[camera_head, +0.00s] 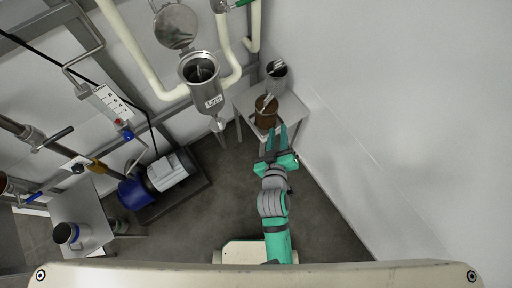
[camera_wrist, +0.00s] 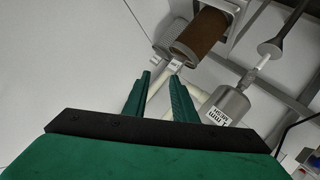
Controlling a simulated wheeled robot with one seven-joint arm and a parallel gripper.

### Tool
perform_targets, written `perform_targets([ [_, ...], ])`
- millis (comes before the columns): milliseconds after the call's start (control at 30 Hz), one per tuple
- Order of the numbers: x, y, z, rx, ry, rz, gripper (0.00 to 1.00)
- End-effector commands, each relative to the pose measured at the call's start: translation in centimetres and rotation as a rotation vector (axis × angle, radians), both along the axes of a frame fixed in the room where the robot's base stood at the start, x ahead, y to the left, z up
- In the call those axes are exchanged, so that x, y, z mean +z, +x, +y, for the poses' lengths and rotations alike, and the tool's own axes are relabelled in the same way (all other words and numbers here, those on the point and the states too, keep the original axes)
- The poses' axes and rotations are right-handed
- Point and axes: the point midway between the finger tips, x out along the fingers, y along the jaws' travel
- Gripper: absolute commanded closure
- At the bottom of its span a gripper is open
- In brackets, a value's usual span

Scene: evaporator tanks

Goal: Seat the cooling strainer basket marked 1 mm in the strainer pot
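The steel strainer pot (camera_head: 207,98) hangs on the pipework left of my gripper, its round lid (camera_head: 175,27) swung open. Its label reads 1 mm in the wrist view (camera_wrist: 228,108). Two strainer baskets stand on a small side table: a brown one (camera_head: 266,112) nearer me and a grey one (camera_head: 277,80) behind it. Both carry handles with white tags too small to read, so I cannot tell which is marked 1 mm. My gripper (camera_head: 277,130) is open and empty, just short of the brown basket. The wrist view shows the brown basket (camera_wrist: 207,32) beyond the fingertips (camera_wrist: 160,76).
The side table (camera_head: 294,111) stands by the right-hand wall (camera_head: 370,120). Pale pipes (camera_head: 140,55) run around the pot. A pump with a blue motor end (camera_head: 133,190) sits on the floor at left. A metal container (camera_head: 66,233) stands on another table at lower left.

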Motion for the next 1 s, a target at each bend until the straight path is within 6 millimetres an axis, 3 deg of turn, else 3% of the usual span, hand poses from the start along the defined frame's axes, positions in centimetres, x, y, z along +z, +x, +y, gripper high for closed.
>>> perform_targets([
  [33,-0.6,-2.1,0.1,0.010,0.021,0.005,0.75],
  [267,-0.8,-10.5,2.4,0.041,0.174,-0.020,0.75],
  [400,0.2,-15.4,4.0,0.033,0.289,-0.042,0.75],
  [600,2.8,-21.1,6.0,-0.013,0.453,-0.085,0.75],
  [800,4.9,-23.8,7.0,-0.056,0.550,-0.121,0.75],
  [1000,5.5,-24.3,7.2,-0.065,0.570,-0.132,0.75],
])
